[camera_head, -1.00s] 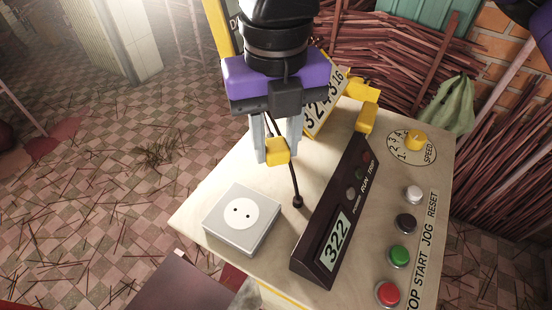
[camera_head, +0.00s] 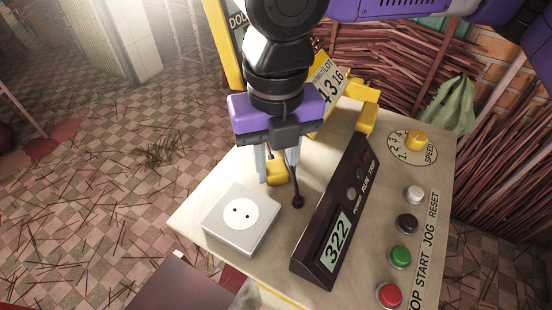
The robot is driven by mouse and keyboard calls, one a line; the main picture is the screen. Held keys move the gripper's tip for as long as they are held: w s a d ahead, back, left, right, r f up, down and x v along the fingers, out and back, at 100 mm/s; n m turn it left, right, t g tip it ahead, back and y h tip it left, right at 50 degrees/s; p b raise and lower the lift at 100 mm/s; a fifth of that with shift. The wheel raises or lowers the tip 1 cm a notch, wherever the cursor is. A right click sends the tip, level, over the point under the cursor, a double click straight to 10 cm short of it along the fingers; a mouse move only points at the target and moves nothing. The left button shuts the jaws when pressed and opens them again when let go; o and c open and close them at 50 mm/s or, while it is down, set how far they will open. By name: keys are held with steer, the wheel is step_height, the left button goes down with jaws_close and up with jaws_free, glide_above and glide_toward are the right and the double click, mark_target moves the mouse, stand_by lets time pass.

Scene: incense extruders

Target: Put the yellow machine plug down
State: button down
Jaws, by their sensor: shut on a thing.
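My gripper (camera_head: 277,172) points down over the back part of the wooden tabletop (camera_head: 245,285). It is shut on the yellow machine plug (camera_head: 277,174), which sits between the fingertips. The plug is low, just behind the socket box; I cannot tell whether it touches the tabletop. A dark cable (camera_head: 296,188) runs from near the plug to a small dark knob on the tabletop. The grey socket box (camera_head: 241,220), with a round white two-hole face, stands in front and to the left of the plug.
A dark display panel (camera_head: 335,225) reading 322 stands right of the plug. Several coloured buttons (camera_head: 400,255) and a yellow speed knob (camera_head: 417,140) lie farther right. A yellow number sign (camera_head: 330,85) stands behind my gripper.

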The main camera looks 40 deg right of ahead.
mark_target(276, 167)
steer(key=shift+f, duration=0.2)
steer(key=c, duration=1)
jaws_free()
steer(key=shift+r, duration=0.1)
step_height(276, 167, up, 13)
steer(key=shift+r+p, duration=0.1)
steer(key=shift+p, duration=0.25)
